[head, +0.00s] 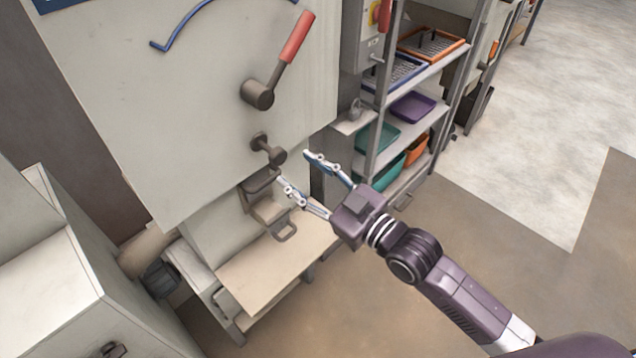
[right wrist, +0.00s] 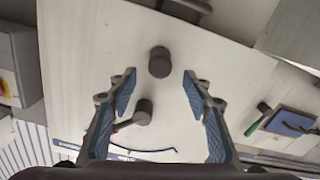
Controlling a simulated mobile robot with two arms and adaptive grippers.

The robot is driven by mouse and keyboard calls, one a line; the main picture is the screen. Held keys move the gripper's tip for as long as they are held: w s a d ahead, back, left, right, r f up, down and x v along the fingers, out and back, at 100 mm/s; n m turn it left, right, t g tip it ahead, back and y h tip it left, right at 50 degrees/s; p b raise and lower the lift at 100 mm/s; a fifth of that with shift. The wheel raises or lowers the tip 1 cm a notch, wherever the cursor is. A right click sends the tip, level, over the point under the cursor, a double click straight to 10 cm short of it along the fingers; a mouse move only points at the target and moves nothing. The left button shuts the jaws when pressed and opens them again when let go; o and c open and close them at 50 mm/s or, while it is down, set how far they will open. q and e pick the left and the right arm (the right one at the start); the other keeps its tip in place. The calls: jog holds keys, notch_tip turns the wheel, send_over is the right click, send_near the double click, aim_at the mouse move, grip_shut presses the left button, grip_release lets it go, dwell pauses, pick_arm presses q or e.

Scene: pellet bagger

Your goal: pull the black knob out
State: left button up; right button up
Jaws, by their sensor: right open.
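The black knob (head: 276,156) sticks out on a short stem from the pale machine panel (head: 200,120), below the red-handled lever. My right gripper (head: 294,167) is open in front of the panel, its fingertips close to the knob. In the right wrist view the round end of the knob (right wrist: 160,62) appears between the two blue-padded fingertips of the gripper (right wrist: 159,78), with a gap on each side. I cannot tell whether the knob is between the fingers in depth. My left gripper is not in view.
The red-handled lever (head: 292,38) sits above the knob, with a blue curved mark (head: 185,28) beside it. A metal spout (head: 262,190) and small shelf (head: 270,255) are below. A rack with coloured trays (head: 412,107) stands to the right; open floor lies beyond.

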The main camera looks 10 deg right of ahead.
jog(key=shift+v, duration=2.55)
